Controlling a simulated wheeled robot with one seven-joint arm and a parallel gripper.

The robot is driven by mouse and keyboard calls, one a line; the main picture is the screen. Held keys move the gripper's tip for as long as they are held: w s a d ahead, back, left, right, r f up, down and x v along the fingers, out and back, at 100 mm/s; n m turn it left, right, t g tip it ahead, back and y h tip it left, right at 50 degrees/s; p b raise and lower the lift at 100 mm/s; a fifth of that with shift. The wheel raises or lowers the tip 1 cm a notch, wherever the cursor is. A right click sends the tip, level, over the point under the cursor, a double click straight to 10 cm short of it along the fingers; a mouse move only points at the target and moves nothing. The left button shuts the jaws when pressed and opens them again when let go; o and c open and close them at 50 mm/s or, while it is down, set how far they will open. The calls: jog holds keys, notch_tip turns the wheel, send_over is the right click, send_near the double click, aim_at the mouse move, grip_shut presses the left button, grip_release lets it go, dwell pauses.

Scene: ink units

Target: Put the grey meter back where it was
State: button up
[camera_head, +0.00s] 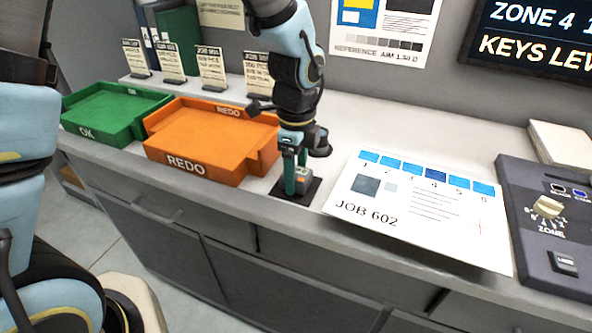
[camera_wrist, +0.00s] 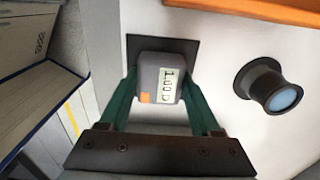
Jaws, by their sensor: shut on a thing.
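The grey meter (camera_head: 302,179) has a small display and an orange patch. It is at a dark square pad (camera_head: 314,189) on the counter, between the orange tray and the job sheet. In the wrist view the meter (camera_wrist: 160,85) sits between the green fingers of my gripper (camera_wrist: 160,100), with the dark pad (camera_wrist: 134,44) behind it. My gripper (camera_head: 296,183) is shut on the meter from above. The meter is over the pad; whether it touches the pad I cannot tell.
An orange REDO tray (camera_head: 190,142) and a green OK tray (camera_head: 98,125) stand to the left. The JOB 602 sheet (camera_head: 400,225) lies to the right, then a ZONE control panel (camera_head: 545,262). A dark cylinder with a lens (camera_wrist: 272,88) stands beside the pad in the wrist view.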

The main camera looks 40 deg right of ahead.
jog(key=shift+f, duration=0.1)
jog(key=o, duration=1.4)
jog(key=shift+o, duration=0.2)
notch_tip(320, 180, up, 12)
jog(key=b, duration=0.1)
